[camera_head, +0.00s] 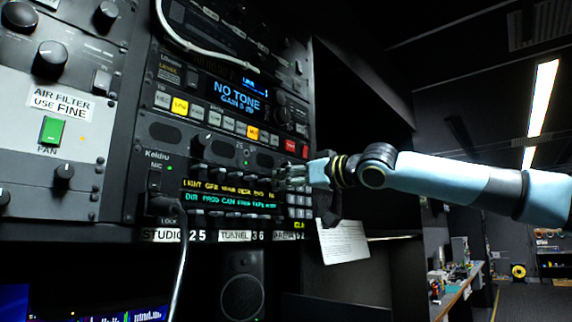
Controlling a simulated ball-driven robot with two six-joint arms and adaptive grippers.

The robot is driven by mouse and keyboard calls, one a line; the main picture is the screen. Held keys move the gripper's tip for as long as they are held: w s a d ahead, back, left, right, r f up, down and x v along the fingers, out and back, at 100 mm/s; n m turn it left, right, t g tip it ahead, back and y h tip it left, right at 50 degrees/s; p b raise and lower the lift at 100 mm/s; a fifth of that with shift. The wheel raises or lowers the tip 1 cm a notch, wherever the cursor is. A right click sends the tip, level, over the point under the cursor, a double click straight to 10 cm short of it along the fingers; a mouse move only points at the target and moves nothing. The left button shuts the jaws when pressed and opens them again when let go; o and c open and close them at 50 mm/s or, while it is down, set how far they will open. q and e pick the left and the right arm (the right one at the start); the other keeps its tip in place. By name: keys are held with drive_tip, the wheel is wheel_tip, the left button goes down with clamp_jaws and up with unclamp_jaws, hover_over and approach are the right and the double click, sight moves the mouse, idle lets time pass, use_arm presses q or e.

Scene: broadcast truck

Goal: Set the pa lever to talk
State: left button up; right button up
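The intercom panel marked Keldru (157,155) is in the rack at the middle left. It carries a row of small dark levers or keys (221,176) above lit yellow and green label strips (228,195). I cannot make out which one is the PA lever, or its setting. My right gripper (283,178) is at the right end of this row, fingers pointing left, close to the panel face. Its fingertips blend into the dark controls, so contact and finger opening cannot be told. My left gripper is not in view.
Above is a unit with a NO TONE display (236,95) and lit buttons. A cable (181,262) hangs from the panel's left. A paper card (343,241) hangs below my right wrist. A speaker (242,290) sits below. A green fan switch (51,131) is at left.

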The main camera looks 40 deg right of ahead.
drive_tip(key=shift+w+a+p, duration=0.1)
drive_tip(key=shift+w+p, duration=0.1)
drive_tip(key=shift+p, duration=0.15)
drive_tip(key=shift+c, duration=0.4)
clamp_jaws()
wheel_tip(320, 180, down, 2)
drive_tip(key=t+b, duration=0.2)
drive_tip(key=b, duration=0.4)
drive_tip(key=t+b, duration=0.2)
drive_tip(key=b, duration=0.4)
drive_tip(key=shift+w+f+t, duration=0.15)
drive_tip(key=shift+f+t, duration=0.05)
drive_tip(key=shift+t, duration=0.1)
drive_tip(key=shift+r+b, duration=0.2)
drive_tip(key=shift+b, duration=0.15)
